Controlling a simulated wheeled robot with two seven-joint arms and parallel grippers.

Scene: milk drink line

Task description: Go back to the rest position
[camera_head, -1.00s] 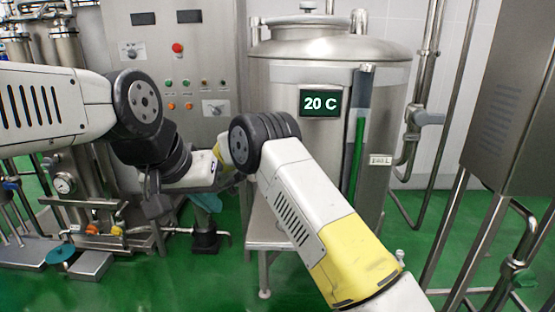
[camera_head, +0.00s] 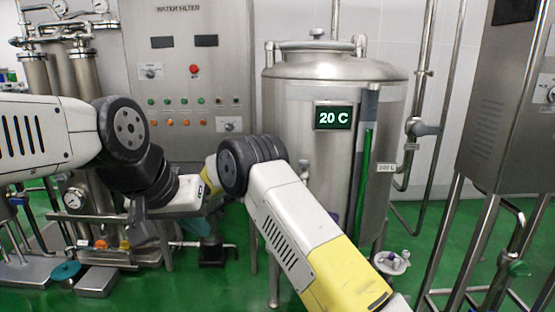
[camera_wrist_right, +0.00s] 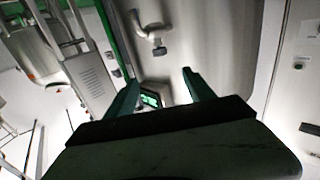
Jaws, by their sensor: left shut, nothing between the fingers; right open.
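In the head view both my arms are bent in front of me and overlap near the centre left. My left gripper (camera_head: 198,226) shows only as a small teal part below the white and yellow wrist links, partly hidden, with no object visible in it. My right gripper is largely hidden there. In the right wrist view, my right gripper (camera_wrist_right: 160,82) has its two green fingers apart, with nothing between them close by.
A steel tank (camera_head: 318,160) with a "20 C" display (camera_head: 333,117) stands ahead. A water filter panel (camera_head: 190,55) and pipework are left of it. A steel cabinet (camera_head: 510,100) on legs is at right. Green floor (camera_head: 420,225) shows between tank and cabinet.

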